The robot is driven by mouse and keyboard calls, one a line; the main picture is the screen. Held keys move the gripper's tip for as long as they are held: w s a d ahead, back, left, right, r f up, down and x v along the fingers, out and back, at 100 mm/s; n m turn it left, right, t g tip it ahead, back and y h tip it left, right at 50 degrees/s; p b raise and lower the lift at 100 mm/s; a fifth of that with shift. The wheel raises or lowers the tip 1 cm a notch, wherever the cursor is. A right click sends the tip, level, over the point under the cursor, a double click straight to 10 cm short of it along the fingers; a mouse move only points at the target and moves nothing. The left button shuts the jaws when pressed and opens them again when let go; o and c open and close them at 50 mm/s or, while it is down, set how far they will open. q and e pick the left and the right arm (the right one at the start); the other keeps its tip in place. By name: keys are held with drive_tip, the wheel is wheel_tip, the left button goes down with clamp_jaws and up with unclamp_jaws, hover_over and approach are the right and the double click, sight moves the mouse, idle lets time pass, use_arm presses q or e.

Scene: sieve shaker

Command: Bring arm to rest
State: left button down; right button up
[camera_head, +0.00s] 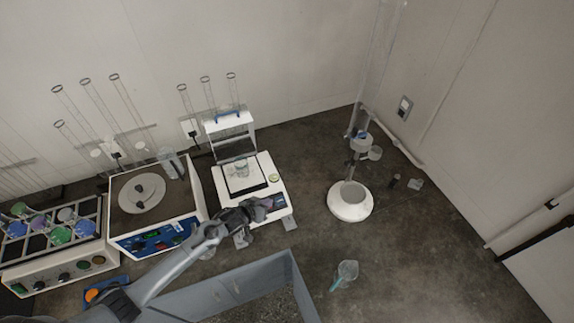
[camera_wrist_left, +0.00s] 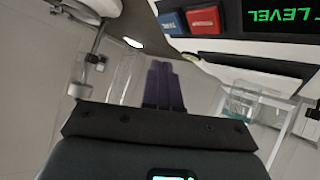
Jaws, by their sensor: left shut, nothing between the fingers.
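My left arm comes in from the lower left of the head view. Its gripper (camera_head: 264,206) is over the front edge of the white balance (camera_head: 276,180). In the left wrist view the purple fingers (camera_wrist_left: 164,84) of this gripper are together and empty. The balance front (camera_wrist_left: 240,48) shows there upside down, with a blue and a red button and a green display. A small glass beaker (camera_head: 241,167) stands on the balance pan, and glass also shows in the wrist view (camera_wrist_left: 243,110). My right gripper is in neither view.
A hotplate-like device (camera_head: 190,195) stands left of the balance, and a rack of coloured flasks (camera_head: 50,262) further left. A white round-based stand (camera_head: 350,207) is to the right. A grey bin (camera_head: 190,300) is in front.

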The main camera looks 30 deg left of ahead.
use_arm(q)
drive_tip(key=s+d+f+g+p, duration=0.1)
drive_tip(key=s+d+f+p, duration=0.15)
drive_tip(key=s, duration=0.25)
drive_tip(key=s+d+r+h+p, duration=0.1)
drive_tip(key=s+d+r+p, duration=0.3)
drive_tip(key=s+d, duration=0.5)
drive_tip(key=s+d+r+m+g, duration=0.1)
drive_tip(key=s+r+m+g, duration=0.1)
drive_tip(key=s+r, duration=0.5)
drive_tip(key=s+d+r+m+g+y+p, duration=0.1)
drive_tip(key=s+r+m+g, duration=0.1)
drive_tip(key=s+r+g, duration=0.2)
drive_tip(key=shift+s+r+y, duration=0.3)
drive_tip(key=shift+s+r, duration=1.3)
drive_tip(key=shift+r, duration=2.5)
